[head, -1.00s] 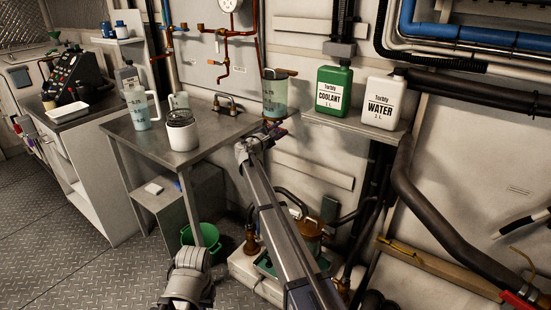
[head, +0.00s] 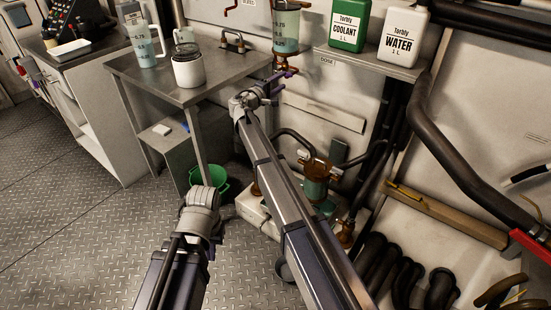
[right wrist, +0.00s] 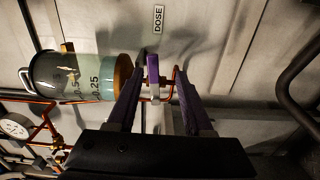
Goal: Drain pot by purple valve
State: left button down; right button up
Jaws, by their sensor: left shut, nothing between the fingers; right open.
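The graduated pot (head: 286,30) hangs on the wall with greenish liquid in it. It lies sideways in the right wrist view (right wrist: 85,78), its brass end towards the fingers. The purple valve (right wrist: 152,70) is on the pipe just beyond that brass end. My right gripper (right wrist: 159,76) is open, with the valve's purple handle between or just ahead of its fingertips; contact cannot be told. In the head view my right gripper (head: 277,86) is just under the pot. My left gripper (head: 209,189) is shut and empty, low in front of the table, its fingers hardly visible.
A metal table (head: 140,68) holds a measuring jug (head: 148,48) and a white canister (head: 187,70). Coolant (head: 348,25) and water (head: 402,38) jugs stand on a shelf right of the pot. A green bucket (head: 213,180) is on the floor; hoses run at right.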

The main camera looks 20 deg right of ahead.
pick_arm(q)
jog(key=shift+f+b, duration=2.75)
jog(key=shift+f, duration=0.2)
pick_arm(e)
jog(key=s+a+f+m+g+y, duration=0.1)
jog(key=s+a+f+g+y, duration=0.1)
jog(key=s+f, duration=0.7)
jog(key=s+a+f+m+g+y, duration=0.2)
jog(key=s+a+f, duration=0.3)
jog(key=s+f, duration=0.4)
jog(key=shift+s+f+m+g+y, duration=0.35)
jog(key=shift+s+g+y, duration=0.2)
jog(key=shift+s, duration=0.25)
jog(key=shift+c, duration=0.3)
